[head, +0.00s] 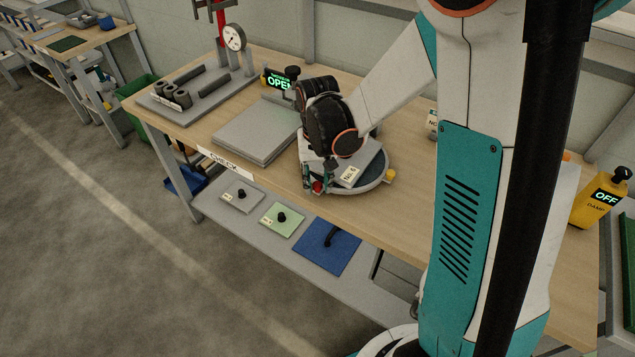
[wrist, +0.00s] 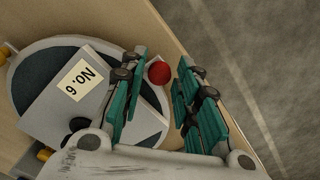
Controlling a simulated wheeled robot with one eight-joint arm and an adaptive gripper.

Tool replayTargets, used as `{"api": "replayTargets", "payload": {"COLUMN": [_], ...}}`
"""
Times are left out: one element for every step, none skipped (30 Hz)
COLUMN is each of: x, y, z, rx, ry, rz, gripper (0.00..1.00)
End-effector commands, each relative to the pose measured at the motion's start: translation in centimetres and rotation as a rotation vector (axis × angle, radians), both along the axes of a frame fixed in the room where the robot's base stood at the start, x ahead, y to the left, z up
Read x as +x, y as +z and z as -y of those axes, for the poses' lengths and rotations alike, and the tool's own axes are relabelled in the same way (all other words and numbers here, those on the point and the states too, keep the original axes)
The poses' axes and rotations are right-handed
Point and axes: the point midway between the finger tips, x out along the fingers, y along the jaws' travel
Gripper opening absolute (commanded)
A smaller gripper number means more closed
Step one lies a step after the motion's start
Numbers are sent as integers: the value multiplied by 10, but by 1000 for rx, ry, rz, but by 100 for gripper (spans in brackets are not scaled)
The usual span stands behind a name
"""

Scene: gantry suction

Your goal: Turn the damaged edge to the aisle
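A round turntable (wrist: 29,88) with a grey rim and dark top stands on the bench; it also shows in the head view (head: 376,182). A grey plate (wrist: 52,112) with a "No. 6" label (wrist: 78,82) lies on it. A red ball-shaped knob (wrist: 159,74) is at the turntable's aisle-side edge, and in the head view (head: 318,186) it is partly hidden by my gripper. My gripper (wrist: 163,62) is open, one finger on each side of the red knob, with small gaps showing. I cannot make out damage on the plate's visible edges.
Grey plates (head: 250,132) lie to the left, beside a dial gauge stand (head: 234,38) and an "OPEN" box (head: 280,80). A lower shelf (head: 262,238) holds small plates. A yellow "OFF" device (head: 600,200) stands right.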

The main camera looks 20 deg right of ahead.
Motion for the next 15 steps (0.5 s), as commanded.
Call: {"api": "replayTargets", "payload": {"x": [0,0,0,0,0,0,0,0,0,0,0,0,0,0,0], "y": [-2,-2,-2,-2,-2,-2,-2,-2,-2,-2,-2,-2,-2,-2,-2], "z": [0,0,0,0,0,0,0,0,0,0,0,0,0,0,0], "rx": [0,0,0,0,0,0,0,0,0,0,0,0,0,0,0], "ry": [0,0,0,0,0,0,0,0,0,0,0,0,0,0,0], "rz": [0,0,0,0,0,0,0,0,0,0,0,0,0,0,0], "gripper": [29,29,29,29,29,29,29,29,29,23,16,7,0,0,0]}}
